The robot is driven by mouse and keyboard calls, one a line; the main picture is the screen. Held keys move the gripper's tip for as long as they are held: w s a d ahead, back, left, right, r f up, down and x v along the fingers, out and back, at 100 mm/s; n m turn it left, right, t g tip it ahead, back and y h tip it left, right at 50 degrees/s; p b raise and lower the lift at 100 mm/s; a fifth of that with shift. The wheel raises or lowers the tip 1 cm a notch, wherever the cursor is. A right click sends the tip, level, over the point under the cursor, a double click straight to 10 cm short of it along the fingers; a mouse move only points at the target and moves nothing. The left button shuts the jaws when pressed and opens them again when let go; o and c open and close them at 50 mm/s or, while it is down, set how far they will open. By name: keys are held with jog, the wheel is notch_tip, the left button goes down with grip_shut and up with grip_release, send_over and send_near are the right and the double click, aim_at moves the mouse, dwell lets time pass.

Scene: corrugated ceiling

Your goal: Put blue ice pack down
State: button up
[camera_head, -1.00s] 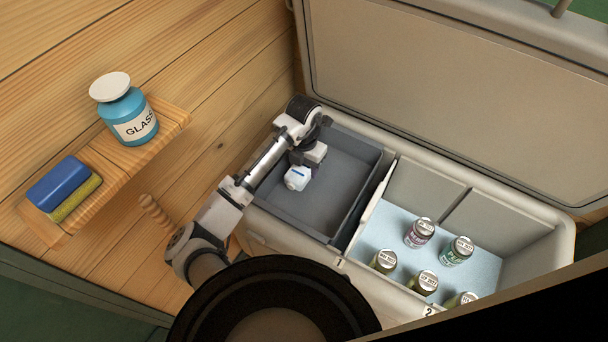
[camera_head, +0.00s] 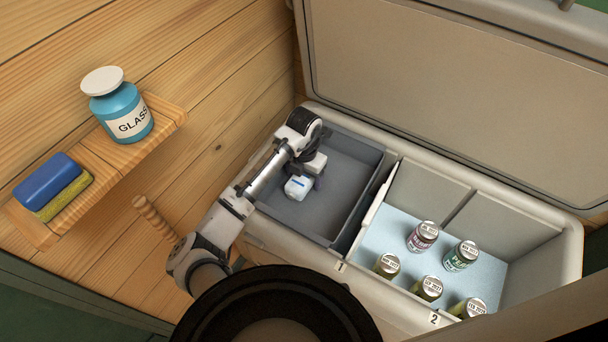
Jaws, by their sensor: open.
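My gripper (camera_head: 300,189) reaches down into the grey tray (camera_head: 345,165) in the left part of the cooler. It is open, but its fingers are mostly hidden under its white housing. A small dark bluish patch shows just right of the housing, inside the tray. I cannot tell whether it is the blue ice pack or part of the gripper. No ice pack shows clearly, and the tray floor under the gripper is hidden.
The cooler lid (camera_head: 430,90) stands open behind. A wooden shelf (camera_head: 100,168) at left holds a blue-and-yellow block (camera_head: 52,183) and a jar (camera_head: 122,113). A wooden peg (camera_head: 153,217) sticks out below it.

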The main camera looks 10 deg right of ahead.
aim_at(304, 175)
notch_tip(304, 175, up, 12)
jog(key=b, duration=0.2)
jog(key=shift+r, duration=0.25)
jog(key=shift+f, duration=0.1)
dwell(0.5)
